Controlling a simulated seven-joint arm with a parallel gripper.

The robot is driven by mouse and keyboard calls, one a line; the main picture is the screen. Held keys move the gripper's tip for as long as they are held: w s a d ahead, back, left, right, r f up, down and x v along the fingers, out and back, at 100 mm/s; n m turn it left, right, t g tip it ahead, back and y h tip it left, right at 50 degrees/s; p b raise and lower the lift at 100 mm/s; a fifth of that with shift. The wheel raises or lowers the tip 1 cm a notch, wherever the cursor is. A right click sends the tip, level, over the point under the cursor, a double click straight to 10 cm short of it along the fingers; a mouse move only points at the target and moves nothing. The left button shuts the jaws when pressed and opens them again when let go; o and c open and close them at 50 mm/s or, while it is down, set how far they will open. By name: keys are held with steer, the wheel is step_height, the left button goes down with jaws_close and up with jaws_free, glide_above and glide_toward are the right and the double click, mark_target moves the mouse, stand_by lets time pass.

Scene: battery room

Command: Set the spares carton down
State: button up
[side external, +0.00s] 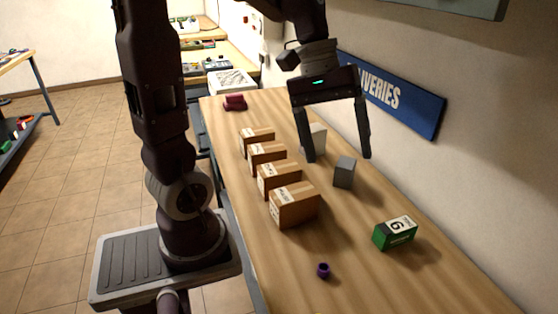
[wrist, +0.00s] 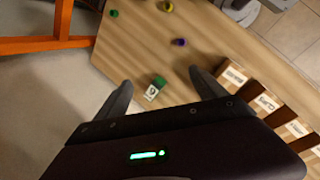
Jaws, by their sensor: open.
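Several brown cardboard cartons stand in a row along the bench, the nearest (side external: 294,207) upright with a label too small to read. I cannot tell which one is the spares carton. They also show at the right of the wrist view (wrist: 265,103). My gripper (side external: 339,157) is open, fingers pointing down, with nothing held between them. It is above the bench to the right of the carton row. A grey block (side external: 344,173) is below the gap between the fingers. A pale box (side external: 319,134) stands partly hidden behind the left finger.
A green box marked 6 (side external: 394,235) and a small purple cup (side external: 323,270) stand toward the near end of the wooden bench (side external: 365,285). A maroon object (side external: 235,102) lies at the far end. The wall with a blue deliveries sign (side external: 405,100) bounds the right side.

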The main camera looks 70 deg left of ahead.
steer(key=s+d+m+t+y, duration=0.3)
steer(key=s+m, duration=0.6)
steer(key=s, duration=0.3)
steer(key=shift+r+t+y, duration=0.45)
steer(key=shift+t+y, duration=0.05)
steer(key=shift+y, duration=0.1)
